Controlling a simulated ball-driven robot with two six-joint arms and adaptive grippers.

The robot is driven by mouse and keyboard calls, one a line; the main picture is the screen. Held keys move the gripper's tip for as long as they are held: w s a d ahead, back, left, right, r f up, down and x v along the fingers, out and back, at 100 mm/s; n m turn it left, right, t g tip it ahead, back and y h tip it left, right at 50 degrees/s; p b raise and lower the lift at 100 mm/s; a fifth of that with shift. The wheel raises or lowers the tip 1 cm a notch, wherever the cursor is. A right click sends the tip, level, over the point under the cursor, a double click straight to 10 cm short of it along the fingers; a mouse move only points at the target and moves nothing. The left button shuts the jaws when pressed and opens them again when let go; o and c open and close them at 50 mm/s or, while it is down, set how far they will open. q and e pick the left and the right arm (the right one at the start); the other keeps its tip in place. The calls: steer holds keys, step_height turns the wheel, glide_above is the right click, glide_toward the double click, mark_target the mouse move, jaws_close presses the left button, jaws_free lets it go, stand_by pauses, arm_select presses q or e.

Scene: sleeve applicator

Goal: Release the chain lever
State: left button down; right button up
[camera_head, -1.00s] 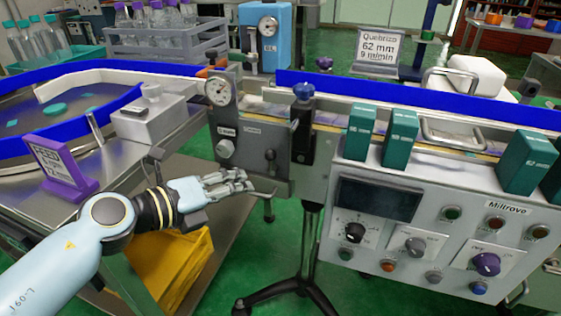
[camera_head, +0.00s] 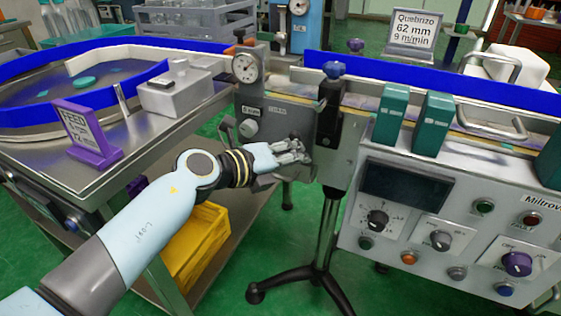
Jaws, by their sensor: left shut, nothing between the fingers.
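A grey metal housing (camera_head: 275,121) with a round dial gauge (camera_head: 245,68) on its upper left corner stands at the middle of the conveyor. A grey round knob (camera_head: 249,128) sits on its left face. My left gripper (camera_head: 304,155) is in front of the lower right face of the housing, with its fingers shut and nothing held. It covers the small dark-knobbed lever on that face, so I cannot tell whether the fingers touch it. No lever labelled as the chain lever can be read. My right gripper is not in view.
A control panel (camera_head: 405,240) with knobs and buttons stands to the right. Green blocks (camera_head: 391,112) stand above it. A purple FEED sign (camera_head: 90,135) and a grey box (camera_head: 176,98) are on the left table. A yellow crate (camera_head: 200,247) is below my arm.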

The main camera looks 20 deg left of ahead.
arm_select(q)
steer(key=shift+w+d+f, duration=0.1)
steer(key=shift+w+d, duration=0.1)
steer(key=shift+w, duration=0.15)
